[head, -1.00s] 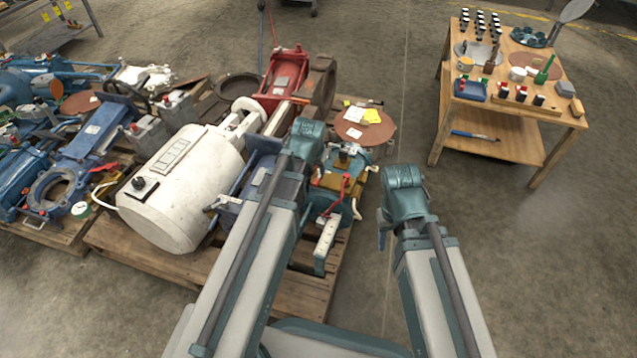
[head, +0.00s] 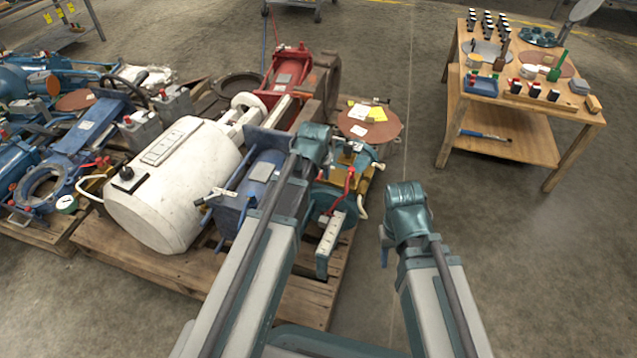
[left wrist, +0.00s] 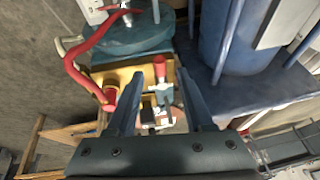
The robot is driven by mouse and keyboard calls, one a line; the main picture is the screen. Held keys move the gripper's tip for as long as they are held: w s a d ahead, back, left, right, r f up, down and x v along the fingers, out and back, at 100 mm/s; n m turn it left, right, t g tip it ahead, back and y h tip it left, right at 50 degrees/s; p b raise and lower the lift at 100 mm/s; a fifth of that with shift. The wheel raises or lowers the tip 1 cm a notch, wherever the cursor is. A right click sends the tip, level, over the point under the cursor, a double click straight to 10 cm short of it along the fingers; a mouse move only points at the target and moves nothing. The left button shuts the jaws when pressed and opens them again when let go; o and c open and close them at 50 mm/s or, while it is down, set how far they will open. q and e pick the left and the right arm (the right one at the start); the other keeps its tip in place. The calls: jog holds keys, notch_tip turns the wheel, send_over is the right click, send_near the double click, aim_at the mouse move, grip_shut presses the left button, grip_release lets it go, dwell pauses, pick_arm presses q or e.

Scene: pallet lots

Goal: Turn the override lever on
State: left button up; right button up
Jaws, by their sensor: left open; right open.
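A small lever with a red handle (left wrist: 160,68) stands on a yellow-brown block (left wrist: 125,75) in the left wrist view; I cannot tell for certain that it is the override lever. My left gripper (left wrist: 159,76) is open, its fingers on either side of the red handle in the picture; contact cannot be judged. My right gripper (head: 384,245) is open and empty over the floor, right of the pallet.
A red curved hose (left wrist: 82,60) runs left of the lever. A blue motor (left wrist: 235,40) stands to its right. A white tank (head: 172,190) shares the wooden pallet (head: 290,300). A wooden table (head: 560,120) stands at the right, with clear floor between.

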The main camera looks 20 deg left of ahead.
aim_at(321, 175)
pick_arm(q)
jog(key=b+x, duration=0.1)
jog(key=x, duration=0.1)
jog(key=shift+w+f, duration=0.1)
jog(key=shift+f, duration=0.15)
grip_shut()
